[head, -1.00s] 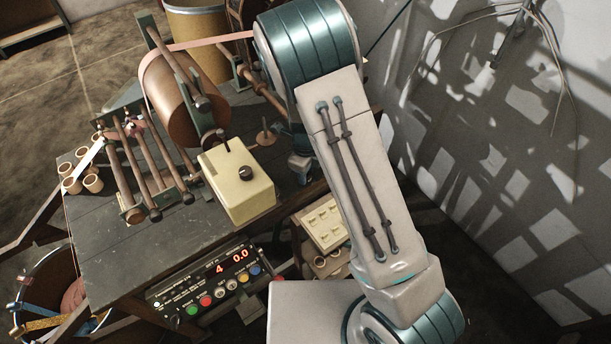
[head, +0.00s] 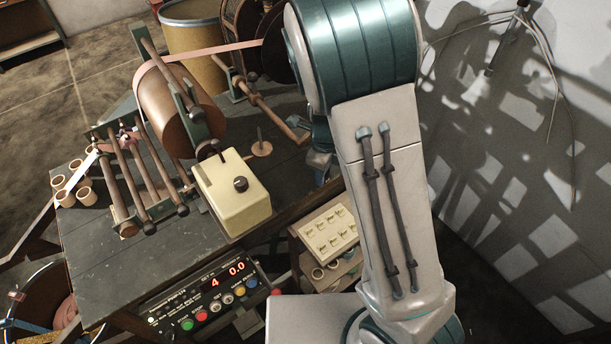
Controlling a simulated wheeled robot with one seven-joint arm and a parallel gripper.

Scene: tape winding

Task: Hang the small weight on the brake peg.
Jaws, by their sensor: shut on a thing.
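My gripper (head: 322,165) is at the right of the workbench, near the bench's right edge and partly hidden behind my own arm. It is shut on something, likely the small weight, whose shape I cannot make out. A brown wooden crank or lever (head: 268,108) reaches from the winding stand toward my wrist; its end is close to the gripper, and I cannot tell whether they touch. I cannot pick out the brake peg for certain. A round base with a thin upright pin (head: 261,148) stands on the bench left of the gripper.
The dark workbench (head: 95,255) carries a large brown roll (head: 180,105) with pink tape, a roller frame (head: 135,180), a cream box with a black knob (head: 232,192) and several small cores (head: 72,185). A control panel (head: 215,295) fronts it. A wall (head: 520,200) stands at right.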

